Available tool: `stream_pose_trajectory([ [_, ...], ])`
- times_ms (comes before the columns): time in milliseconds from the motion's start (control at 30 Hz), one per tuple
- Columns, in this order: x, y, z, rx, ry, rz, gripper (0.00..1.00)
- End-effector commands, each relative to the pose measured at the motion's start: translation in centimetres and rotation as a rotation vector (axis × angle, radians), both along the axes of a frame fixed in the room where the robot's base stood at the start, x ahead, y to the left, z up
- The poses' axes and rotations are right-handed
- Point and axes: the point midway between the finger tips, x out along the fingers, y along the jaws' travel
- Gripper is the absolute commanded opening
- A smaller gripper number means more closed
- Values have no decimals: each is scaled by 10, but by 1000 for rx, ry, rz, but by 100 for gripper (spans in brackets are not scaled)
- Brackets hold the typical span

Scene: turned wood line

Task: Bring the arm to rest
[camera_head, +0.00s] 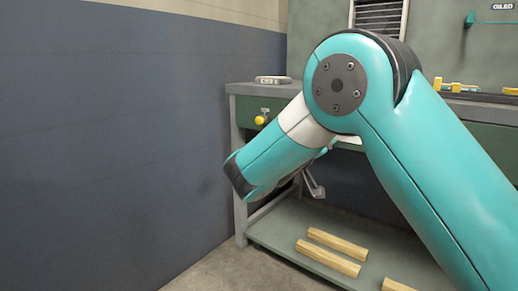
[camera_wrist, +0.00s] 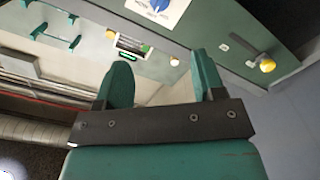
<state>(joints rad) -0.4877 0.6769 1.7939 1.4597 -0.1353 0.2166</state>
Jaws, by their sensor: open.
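My turquoise arm fills the right and middle of the head view, bent at a large joint in front of the workbench. My gripper (camera_head: 315,188) shows partly below the forearm in the head view, with much of it hidden. In the wrist view my gripper (camera_wrist: 160,85) has its two green fingers standing well apart, with nothing between them. It is open and empty. I cannot tell whether any part of it touches the bench.
A workbench (camera_head: 243,89) with green drawers and a yellow knob (camera_head: 260,120) stands behind my arm. Wooden pieces (camera_head: 328,258) lie on its lower shelf (camera_head: 275,238). A small grey object (camera_head: 272,80) lies on top. A blue-grey wall (camera_head: 110,130) borders the left.

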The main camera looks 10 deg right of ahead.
Motion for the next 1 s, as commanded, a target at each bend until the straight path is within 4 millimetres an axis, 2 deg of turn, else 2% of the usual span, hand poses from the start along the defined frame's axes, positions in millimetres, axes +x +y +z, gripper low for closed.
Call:
stream_pose_trajectory([
  [133, -3, -5, -5, 73, 41, 12, 63],
  [233, -12, -8, -19, 223, 136, 47, 63],
  [367, -45, 7, -45, 490, 344, 145, 63],
  [467, -88, 33, -62, 677, 534, 254, 63],
  [600, -164, 79, -71, 873, 799, 447, 63],
  [800, -270, 127, -64, 1004, 1104, 716, 63],
  [967, -345, 148, -54, 1029, 1293, 913, 63],
  [1000, -358, 152, -46, 1028, 1328, 951, 63],
])
